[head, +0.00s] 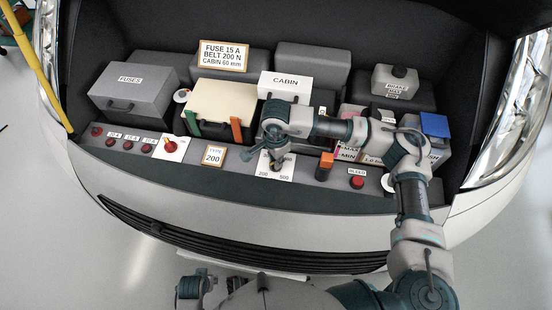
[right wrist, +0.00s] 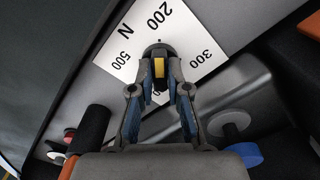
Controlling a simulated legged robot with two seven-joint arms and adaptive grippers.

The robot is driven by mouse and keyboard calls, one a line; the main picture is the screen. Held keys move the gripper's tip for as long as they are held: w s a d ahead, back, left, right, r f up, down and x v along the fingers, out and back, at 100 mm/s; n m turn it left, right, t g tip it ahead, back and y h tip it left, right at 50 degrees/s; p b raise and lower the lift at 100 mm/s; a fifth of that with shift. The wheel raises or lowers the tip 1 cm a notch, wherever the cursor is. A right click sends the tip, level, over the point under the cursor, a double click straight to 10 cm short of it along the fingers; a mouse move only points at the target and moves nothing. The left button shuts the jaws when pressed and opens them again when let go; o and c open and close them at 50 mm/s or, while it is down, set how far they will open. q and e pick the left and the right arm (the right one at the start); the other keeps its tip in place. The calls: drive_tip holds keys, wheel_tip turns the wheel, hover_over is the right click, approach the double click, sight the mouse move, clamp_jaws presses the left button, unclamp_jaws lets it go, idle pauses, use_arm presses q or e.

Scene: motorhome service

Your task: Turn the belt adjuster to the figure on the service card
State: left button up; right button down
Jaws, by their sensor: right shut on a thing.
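The belt adjuster is a dark knob with a yellow mark (right wrist: 159,68), on a white dial plate (head: 285,172) on the front ledge. The plate shows 200, 300, 500 and N in the right wrist view (right wrist: 125,68). My right gripper (head: 277,164) reaches down onto the adjuster. In the right wrist view its two fingers (right wrist: 159,82) are closed around the knob. The fingers cover part of the dial, so the pointer's exact setting is unclear. The service card (head: 223,55) reads FUSE 15 A, BELT 200 N, CABIN 60 mm.
Behind stand the FUSES box (head: 133,95), a cream case (head: 222,100) and the CABIN box (head: 285,82).

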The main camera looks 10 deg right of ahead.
drive_tip(key=shift+w+r, duration=0.15)
drive_tip(key=c, duration=1.1)
unclamp_jaws()
drive_tip(key=shift+c, duration=0.2)
drive_tip(key=shift+r, duration=0.1)
wheel_tip(320, 180, up, 12)
drive_tip(key=shift+f, duration=0.25)
